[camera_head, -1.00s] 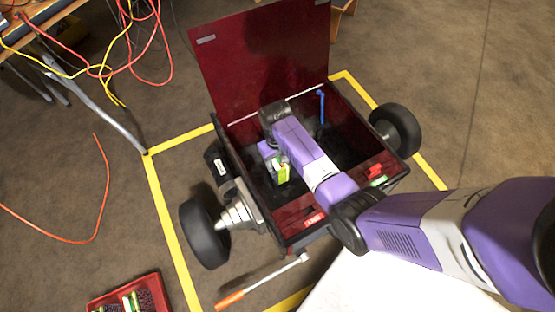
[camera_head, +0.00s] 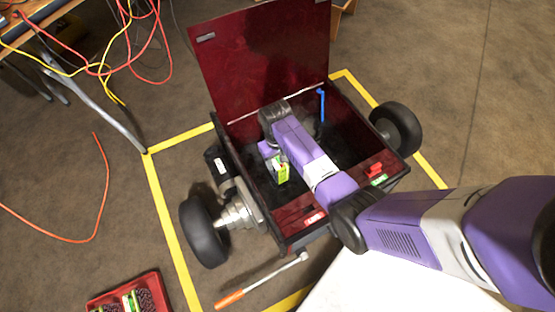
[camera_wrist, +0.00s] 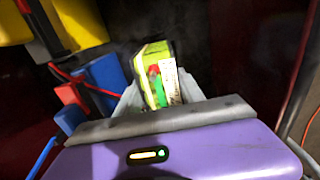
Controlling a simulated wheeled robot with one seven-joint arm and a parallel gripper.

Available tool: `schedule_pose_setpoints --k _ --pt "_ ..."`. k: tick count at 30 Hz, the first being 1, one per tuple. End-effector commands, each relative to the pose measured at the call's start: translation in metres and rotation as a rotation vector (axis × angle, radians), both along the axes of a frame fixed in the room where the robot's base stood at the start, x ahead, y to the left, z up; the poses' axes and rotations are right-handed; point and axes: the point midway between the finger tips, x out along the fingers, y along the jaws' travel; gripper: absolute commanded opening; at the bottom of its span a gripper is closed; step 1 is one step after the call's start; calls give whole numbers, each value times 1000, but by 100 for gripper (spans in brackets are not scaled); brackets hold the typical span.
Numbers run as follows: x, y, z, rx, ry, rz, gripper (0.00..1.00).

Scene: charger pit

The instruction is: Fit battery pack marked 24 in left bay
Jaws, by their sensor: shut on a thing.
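My gripper (camera_wrist: 160,92) is shut on a battery pack (camera_wrist: 153,60) with yellow-green sides, a pale label and red and green marks on top. The number on the pack cannot be read. In the head view the pack (camera_head: 282,173) is inside the open dark red box of the wheeled cart (camera_head: 302,208), towards its left side. My arm reaches over the box's front edge and hides part of the inside. I cannot tell whether the pack touches the floor of the box, and the bay outlines are too dark to make out.
The raised lid (camera_head: 262,60) stands at the back. A blue upright piece (camera_head: 321,106) is in the box's far right. The wrist view shows blue (camera_wrist: 103,82) and yellow (camera_wrist: 80,22) parts left of the pack. A red tray (camera_head: 158,284) holds other packs at lower left.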

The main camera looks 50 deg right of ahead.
Motion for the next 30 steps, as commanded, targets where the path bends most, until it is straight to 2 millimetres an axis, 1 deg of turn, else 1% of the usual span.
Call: schedule_pose_setpoints --k 1,30 --pt "2 -1 1 -2 -5 0 0" --pt "2 -1 -13 -1 -4 0 0"
